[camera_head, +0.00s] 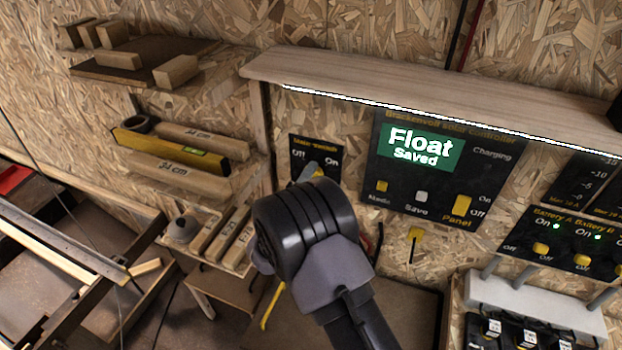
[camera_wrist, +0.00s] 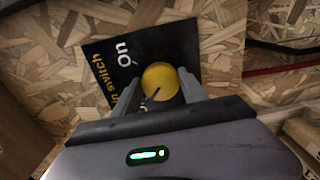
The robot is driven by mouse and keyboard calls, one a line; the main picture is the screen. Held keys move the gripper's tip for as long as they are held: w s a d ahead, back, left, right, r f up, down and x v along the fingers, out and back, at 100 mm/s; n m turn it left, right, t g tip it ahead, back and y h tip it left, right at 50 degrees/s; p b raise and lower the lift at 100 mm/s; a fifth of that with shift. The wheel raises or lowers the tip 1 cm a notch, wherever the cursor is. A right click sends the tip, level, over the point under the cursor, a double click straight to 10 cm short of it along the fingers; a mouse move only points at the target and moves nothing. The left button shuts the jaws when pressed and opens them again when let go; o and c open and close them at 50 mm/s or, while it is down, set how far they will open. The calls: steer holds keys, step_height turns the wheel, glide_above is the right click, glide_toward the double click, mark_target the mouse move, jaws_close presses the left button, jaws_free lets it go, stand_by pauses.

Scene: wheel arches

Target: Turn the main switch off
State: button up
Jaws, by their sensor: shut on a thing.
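The main switch panel (camera_head: 330,172) is a black plate on the chipboard wall, with "Off" at its left and "On" at its right. Its round yellow knob (camera_wrist: 160,82) shows in the wrist view, with a dark mark pointing to the lower left of that picture. My gripper (camera_wrist: 168,92) is shut on the knob, one grey finger on each side. "On" is readable in the wrist view; "Off" is hidden there. In the head view my gripper (camera_head: 308,172) is at the panel, and my wrist covers much of the area below it.
The solar controller panel (camera_head: 388,190) is close to the right, under a wooden shelf (camera_head: 420,88). Shelves with wood blocks and a yellow spirit level (camera_head: 172,152) are at the left. Red and black cables (camera_wrist: 285,60) run near the panel.

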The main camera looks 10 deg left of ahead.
steer(key=o, duration=1.4)
steer(key=shift+c, duration=0.2)
steer(key=shift+s, duration=0.1)
steer(key=s+a+p, duration=0.1)
steer(key=s+a, duration=0.1)
steer(key=s, duration=1.5)
steer(key=shift+a, duration=0.2)
